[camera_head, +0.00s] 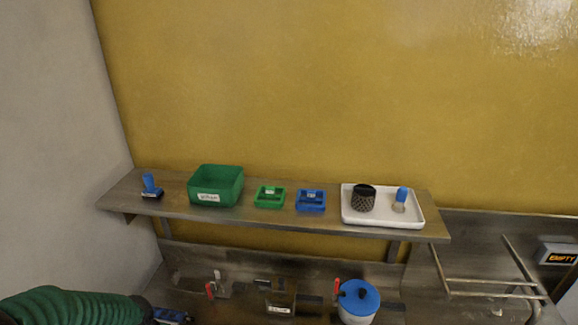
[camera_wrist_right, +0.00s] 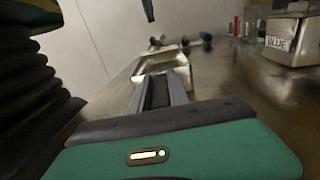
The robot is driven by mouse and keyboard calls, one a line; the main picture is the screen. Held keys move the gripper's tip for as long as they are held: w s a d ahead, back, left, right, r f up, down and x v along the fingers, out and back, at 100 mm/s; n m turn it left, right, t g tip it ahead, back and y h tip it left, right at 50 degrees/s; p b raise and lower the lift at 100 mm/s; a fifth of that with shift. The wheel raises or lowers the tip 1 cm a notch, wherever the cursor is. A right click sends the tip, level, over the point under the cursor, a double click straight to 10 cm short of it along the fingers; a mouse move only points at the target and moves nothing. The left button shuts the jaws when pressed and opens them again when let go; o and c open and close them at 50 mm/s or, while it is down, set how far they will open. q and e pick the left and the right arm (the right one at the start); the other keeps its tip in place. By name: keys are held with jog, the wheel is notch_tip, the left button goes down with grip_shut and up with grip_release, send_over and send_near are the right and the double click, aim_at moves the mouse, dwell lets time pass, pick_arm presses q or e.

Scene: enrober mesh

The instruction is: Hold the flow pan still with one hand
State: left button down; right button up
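In the right wrist view a shallow metal pan (camera_wrist_right: 160,62), which looks like the flow pan, lies on the steel counter just beyond my right gripper (camera_wrist_right: 162,86). The near end of the pan is hidden behind the gripper, so I cannot tell whether they touch. The gripper's grey and dark parts point at the pan, and the gap between its fingers is unclear. In the head view my left arm's green sleeve enters at the bottom left. Its gripper is not clearly visible; a blue item (camera_head: 172,315) shows beside its dark end. My right gripper is outside the head view.
A shelf (camera_head: 165,208) holds a green box (camera_head: 217,186), small green and blue trays, and a white tray (camera_head: 383,219). Below it stand a labelled metal box (camera_head: 281,297) and a white pot with a blue lid (camera_head: 359,297). A metal rack (camera_head: 490,282) is at right.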

jog(key=o, duration=0.5)
jog(key=shift+o, duration=0.2)
jog(key=shift+d, duration=0.1)
